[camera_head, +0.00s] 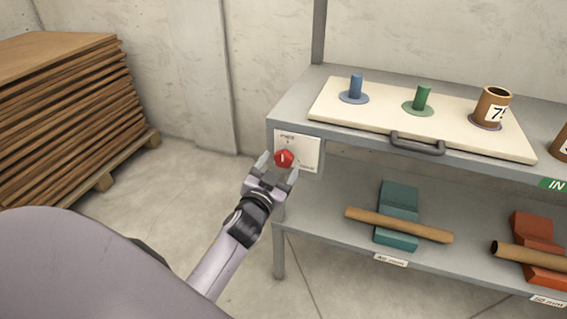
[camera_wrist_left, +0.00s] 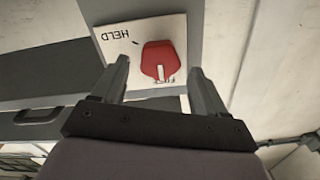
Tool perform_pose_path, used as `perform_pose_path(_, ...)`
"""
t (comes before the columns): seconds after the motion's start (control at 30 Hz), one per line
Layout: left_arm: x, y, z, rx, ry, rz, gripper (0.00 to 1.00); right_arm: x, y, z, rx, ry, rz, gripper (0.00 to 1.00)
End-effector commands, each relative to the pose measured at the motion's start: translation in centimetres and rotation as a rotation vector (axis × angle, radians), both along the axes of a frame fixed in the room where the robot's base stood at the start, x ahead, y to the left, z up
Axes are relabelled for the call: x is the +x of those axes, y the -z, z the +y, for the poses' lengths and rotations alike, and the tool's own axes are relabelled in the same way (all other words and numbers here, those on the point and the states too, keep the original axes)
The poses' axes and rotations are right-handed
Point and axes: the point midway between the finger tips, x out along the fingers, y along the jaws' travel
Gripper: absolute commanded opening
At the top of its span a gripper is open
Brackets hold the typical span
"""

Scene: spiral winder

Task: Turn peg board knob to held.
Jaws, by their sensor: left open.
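The red knob (camera_head: 284,158) sits on a white label plate (camera_head: 309,152) at the front left corner of the shelf unit. In the left wrist view the knob (camera_wrist_left: 159,60) shows a white mark pointing at a partly covered word on the plate. The word HELD stands to one side on the plate (camera_wrist_left: 115,38), away from the mark. My left gripper (camera_head: 276,166) is open, with its fingers on either side of the knob, apart from it as far as I can tell. My right gripper is not in view.
The peg board (camera_head: 345,112) with a handle (camera_head: 417,144) lies on the top shelf, bearing a blue peg (camera_head: 356,88), a green peg (camera_head: 422,97) and a brown tube (camera_head: 492,106). Tubes on blocks lie on the lower shelf. Stacked brown sheets (camera_head: 65,110) stand at left.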

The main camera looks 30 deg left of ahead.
Motion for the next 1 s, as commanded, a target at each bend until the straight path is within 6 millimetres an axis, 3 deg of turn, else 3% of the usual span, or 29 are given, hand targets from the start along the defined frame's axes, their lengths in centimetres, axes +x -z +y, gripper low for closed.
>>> perform_pose_path(0.2, 2.0, 0.1, 0.5, 0.001, 0.001, 0.001, 0.73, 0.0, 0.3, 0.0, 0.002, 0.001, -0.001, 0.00)
perform_pose_path(0.57, 2.5, 0.0, 0.6, 0.000, 0.001, 0.001, 0.73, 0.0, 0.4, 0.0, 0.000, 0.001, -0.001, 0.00)
perform_pose_path(0.77, 2.5, 0.0, 0.6, 0.000, 0.000, 0.001, 0.16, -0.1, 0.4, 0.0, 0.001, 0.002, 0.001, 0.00)
perform_pose_path(1.0, 2.5, 0.0, 0.6, 0.010, 0.000, 0.004, 0.17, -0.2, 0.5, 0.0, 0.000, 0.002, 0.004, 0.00)
